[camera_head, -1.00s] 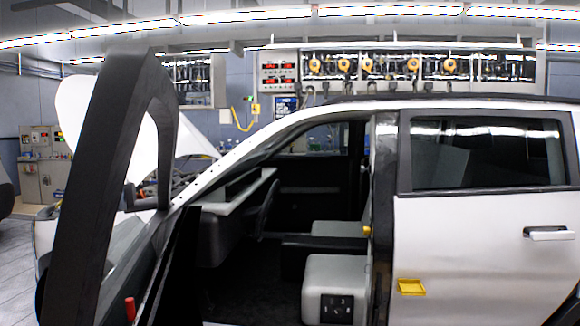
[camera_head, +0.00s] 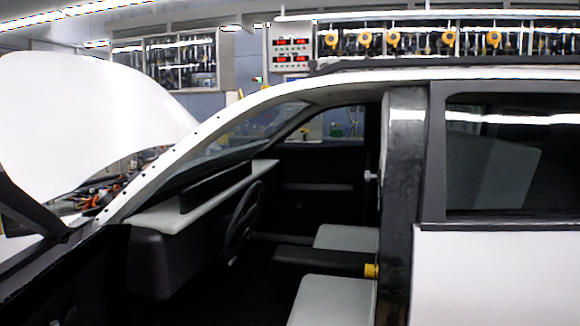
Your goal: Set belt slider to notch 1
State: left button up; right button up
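The open side of a white car shows the dark door pillar (camera_head: 402,215) between the front opening and the rear door. A pale block or patch (camera_head: 407,114) lies near the pillar's top; I cannot tell whether it is the belt slider. No notch marks are readable. A small yellow piece (camera_head: 371,271) sits at the pillar's front edge beside the seats, and a small white knob-like piece (camera_head: 370,177) shows higher up. Neither of my grippers is in view.
Inside the car are a grey front seat (camera_head: 332,300), a second seat (camera_head: 346,237), a steering wheel (camera_head: 241,222) and the dashboard (camera_head: 195,208). The raised white hood (camera_head: 90,120) stands at left. The roof edge (camera_head: 460,75) spans above. The front door opening is clear.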

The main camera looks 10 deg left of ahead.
aim_at(367, 176)
jog(key=i+j+u, duration=0.3)
jog(key=i, duration=0.55)
jog(key=i+l+u, duration=0.1)
jog(key=i+u, duration=0.2)
jog(key=i, duration=0.5)
